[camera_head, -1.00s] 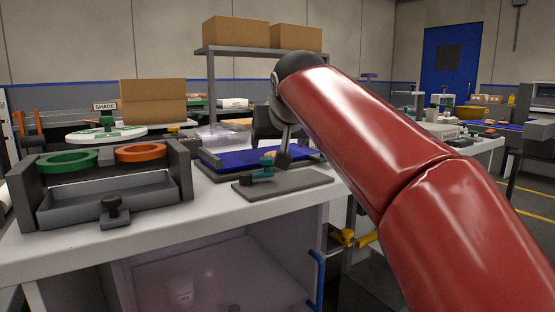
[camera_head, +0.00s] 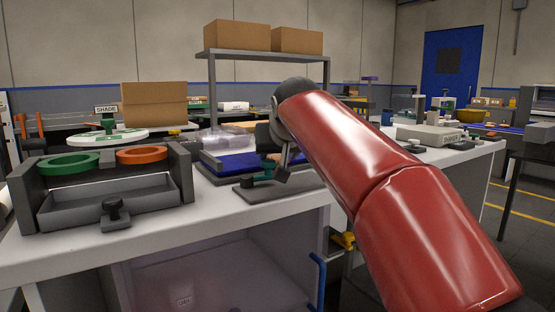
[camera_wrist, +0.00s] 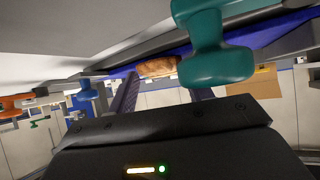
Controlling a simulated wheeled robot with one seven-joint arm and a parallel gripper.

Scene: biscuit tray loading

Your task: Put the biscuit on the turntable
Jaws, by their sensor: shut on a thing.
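The brown biscuit (camera_wrist: 158,67) lies between the two dark fingers of my gripper (camera_wrist: 158,80) in the wrist view. The gripper is shut on it. A teal clamp handle (camera_wrist: 215,45) stands in front of the right finger and hides part of it and the biscuit's right end. In the head view my gripper (camera_head: 283,166) is low at the blue tray (camera_head: 225,163), next to the teal handle, and the biscuit is mostly hidden. The turntable (camera_head: 125,137), a white disc with green marks, stands at the left behind the grey fixture, well away from my gripper.
A grey fixture (camera_head: 182,170) with a green ring (camera_head: 70,163) and an orange ring (camera_head: 141,155) stands at the front left. A grey plate (camera_head: 300,184) carries the teal clamp. A shelf (camera_head: 260,55) with cardboard boxes stands behind. The white tabletop (camera_head: 215,205) is bare in front.

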